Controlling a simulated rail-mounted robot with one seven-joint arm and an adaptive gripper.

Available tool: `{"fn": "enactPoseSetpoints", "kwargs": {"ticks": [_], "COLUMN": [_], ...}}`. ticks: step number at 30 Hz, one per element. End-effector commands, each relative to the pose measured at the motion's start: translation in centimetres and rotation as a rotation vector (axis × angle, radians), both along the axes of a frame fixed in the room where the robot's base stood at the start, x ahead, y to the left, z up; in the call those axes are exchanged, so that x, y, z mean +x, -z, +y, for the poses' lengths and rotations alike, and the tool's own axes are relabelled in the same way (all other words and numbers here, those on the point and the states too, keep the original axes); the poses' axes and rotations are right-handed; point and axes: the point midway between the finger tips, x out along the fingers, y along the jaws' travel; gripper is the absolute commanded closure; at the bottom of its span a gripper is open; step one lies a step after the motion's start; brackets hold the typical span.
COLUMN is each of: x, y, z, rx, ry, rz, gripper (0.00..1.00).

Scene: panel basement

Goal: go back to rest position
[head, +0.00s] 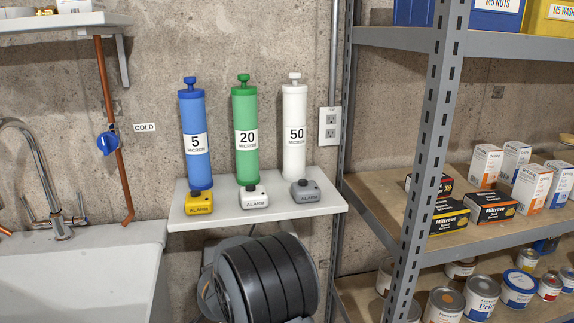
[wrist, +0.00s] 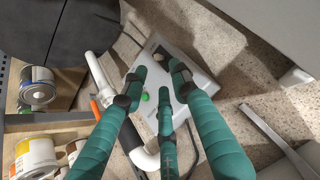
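Neither my gripper nor my arm shows in the head view. In the head view, blue (head: 195,165), green (head: 245,107) and white (head: 293,110) filter cylinders stand upright on a small wall shelf (head: 325,200).
A dark hose reel (head: 265,278) is below the wall shelf. A sink (head: 80,270) is left, metal shelving (head: 430,130) right. The wrist view shows a pale box (wrist: 190,62) with a green light, a white pipe (wrist: 100,75) and cans (wrist: 38,86) beside my fingers.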

Motion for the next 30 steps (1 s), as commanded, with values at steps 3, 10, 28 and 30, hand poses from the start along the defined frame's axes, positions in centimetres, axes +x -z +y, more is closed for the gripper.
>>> {"fn": "enactPoseSetpoints", "kwargs": {"ticks": [3, 10, 28, 30], "x": [-0.4, -0.8, 1.7, 2.4], "y": [-0.6, -0.8, 2.5, 3.3], "z": [-0.2, -0.3, 0.3, 0.5], "rx": [0.002, -0.004, -0.005, -0.006], "ry": [0.000, -0.002, 0.000, 0.002], "rz": [-0.001, 0.003, 0.004, 0.007], "gripper": [0.72, 0.72, 0.72, 0.72]}}
